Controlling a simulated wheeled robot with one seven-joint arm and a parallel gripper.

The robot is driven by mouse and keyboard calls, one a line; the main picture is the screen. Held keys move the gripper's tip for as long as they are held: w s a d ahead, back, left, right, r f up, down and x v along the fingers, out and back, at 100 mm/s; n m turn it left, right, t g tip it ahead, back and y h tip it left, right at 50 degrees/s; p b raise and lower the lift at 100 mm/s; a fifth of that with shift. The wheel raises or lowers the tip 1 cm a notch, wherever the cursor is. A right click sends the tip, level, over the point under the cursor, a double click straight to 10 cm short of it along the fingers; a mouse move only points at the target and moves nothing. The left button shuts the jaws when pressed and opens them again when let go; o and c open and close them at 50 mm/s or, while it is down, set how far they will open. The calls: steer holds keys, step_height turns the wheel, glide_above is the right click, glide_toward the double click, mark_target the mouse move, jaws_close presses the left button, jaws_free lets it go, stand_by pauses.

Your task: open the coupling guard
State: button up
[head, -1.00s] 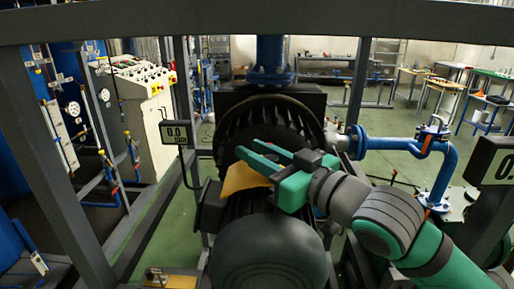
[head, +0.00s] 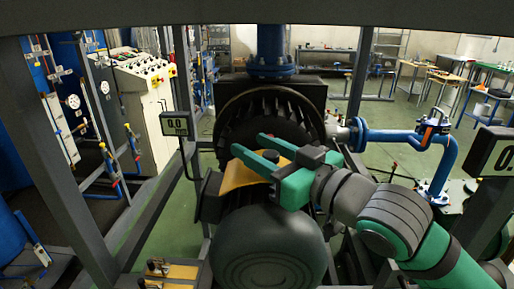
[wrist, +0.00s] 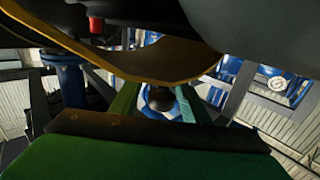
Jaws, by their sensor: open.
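The coupling guard (head: 238,178) is a curved orange-yellow plate between the finned dark pump housing (head: 238,125) and the rounded grey motor (head: 266,248). My gripper (head: 250,145) is open, its two green fingers reaching left over the guard and covering part of it. In the wrist view the guard (wrist: 150,65) is a curved yellow-edged sheet across the top, just beyond my open fingers (wrist: 157,100). Nothing shows clearly between the fingers. I cannot tell whether a finger touches the guard.
Dark frame posts (head: 62,165) stand at the left, and a beam crosses the top. A small display (head: 177,124) stands left of the pump. A blue pipe (head: 392,136) runs at the right. Green floor (head: 160,222) shows between the frame and the machine.

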mark_target(278, 159)
steer(key=v, duration=0.9)
steer(key=shift+d+r, duration=0.1)
steer(key=shift+d, duration=0.05)
steer(key=shift+s+d, duration=0.45)
steer(key=shift+s, duration=0.1)
